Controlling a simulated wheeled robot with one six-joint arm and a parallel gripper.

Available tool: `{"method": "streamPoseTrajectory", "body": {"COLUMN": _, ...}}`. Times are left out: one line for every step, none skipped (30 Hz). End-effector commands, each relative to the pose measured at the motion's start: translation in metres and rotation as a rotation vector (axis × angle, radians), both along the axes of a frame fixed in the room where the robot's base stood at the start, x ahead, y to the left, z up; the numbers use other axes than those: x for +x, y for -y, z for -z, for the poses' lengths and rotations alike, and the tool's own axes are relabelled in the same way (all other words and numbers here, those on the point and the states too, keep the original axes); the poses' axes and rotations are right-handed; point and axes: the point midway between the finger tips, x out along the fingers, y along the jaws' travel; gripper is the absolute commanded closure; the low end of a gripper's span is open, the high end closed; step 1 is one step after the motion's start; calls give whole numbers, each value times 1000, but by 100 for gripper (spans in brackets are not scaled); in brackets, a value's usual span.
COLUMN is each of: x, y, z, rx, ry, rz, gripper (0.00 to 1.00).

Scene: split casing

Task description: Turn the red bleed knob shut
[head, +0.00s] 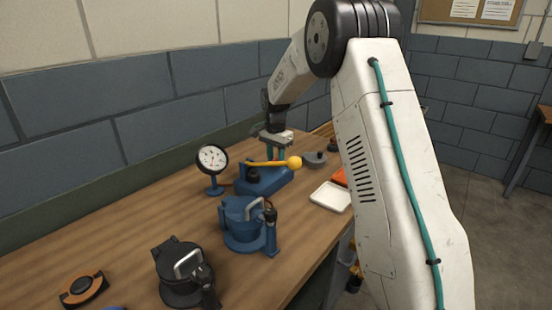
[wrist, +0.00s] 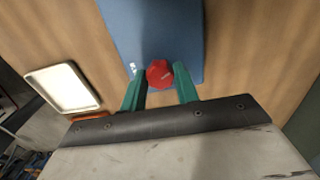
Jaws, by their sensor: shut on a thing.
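The red bleed knob (wrist: 159,75) sits on a flat blue base (wrist: 150,28) in the wrist view. My gripper's two green fingers (wrist: 160,80) stand on either side of the knob, shut on it. In the head view my gripper (head: 277,153) reaches down over the blue base (head: 263,182), behind a yellow-ended lever (head: 294,162). The knob cannot be made out in the head view. How far it is turned cannot be told.
A dial gauge (head: 212,158) stands left of the base. A blue clamped casing (head: 240,222) and a black one (head: 180,275) stand nearer on the wooden bench (head: 110,240). A white tray (head: 330,197) lies right of the base; it also shows in the wrist view (wrist: 65,88).

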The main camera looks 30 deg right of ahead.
Motion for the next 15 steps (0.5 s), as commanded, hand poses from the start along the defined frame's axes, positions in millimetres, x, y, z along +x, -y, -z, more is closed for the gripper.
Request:
{"method": "streamPoseTrajectory", "body": {"x": 2, "y": 0, "z": -3, "rx": -2, "ry": 8, "rz": 42, "gripper": 92}}
{"method": "streamPoseTrajectory", "body": {"x": 2, "y": 0, "z": -3, "rx": -2, "ry": 8, "rz": 70, "gripper": 92}}
{"method": "streamPoseTrajectory", "body": {"x": 2, "y": 0, "z": -3, "rx": -1, "ry": 8, "rz": 105, "gripper": 92}}
{"method": "streamPoseTrajectory", "body": {"x": 2, "y": 0, "z": -3, "rx": -1, "ry": 8, "rz": 132, "gripper": 92}}
{"method": "streamPoseTrajectory", "body": {"x": 2, "y": 0, "z": -3, "rx": -1, "ry": 8, "rz": 158, "gripper": 92}}
{"method": "streamPoseTrajectory", "body": {"x": 2, "y": 0, "z": -3, "rx": -1, "ry": 8, "rz": 191, "gripper": 92}}
{"method": "streamPoseTrajectory", "body": {"x": 3, "y": 0, "z": -3, "rx": -1, "ry": 8, "rz": 215, "gripper": 92}}
{"method": "streamPoseTrajectory", "body": {"x": 3, "y": 0, "z": -3, "rx": -1, "ry": 8, "rz": 237, "gripper": 92}}
{"method": "streamPoseTrajectory", "body": {"x": 3, "y": 0, "z": -3, "rx": -1, "ry": 9, "rz": 267, "gripper": 92}}
{"method": "streamPoseTrajectory", "body": {"x": 3, "y": 0, "z": -3, "rx": -1, "ry": 9, "rz": 288, "gripper": 92}}
{"method": "streamPoseTrajectory", "body": {"x": 3, "y": 0, "z": -3, "rx": -1, "ry": 9, "rz": 308, "gripper": 92}}
{"method": "streamPoseTrajectory", "body": {"x": 3, "y": 0, "z": -3, "rx": -1, "ry": 9, "rz": 333, "gripper": 92}}
{"method": "streamPoseTrajectory", "body": {"x": 3, "y": 0, "z": -3, "rx": -1, "ry": 9, "rz": 350, "gripper": 92}}
{"method": "streamPoseTrajectory", "body": {"x": 3, "y": 0, "z": -3, "rx": -1, "ry": 9, "rz": 367, "gripper": 92}}
{"method": "streamPoseTrajectory", "body": {"x": 3, "y": 0, "z": -3, "rx": -1, "ry": 9, "rz": 386, "gripper": 92}}
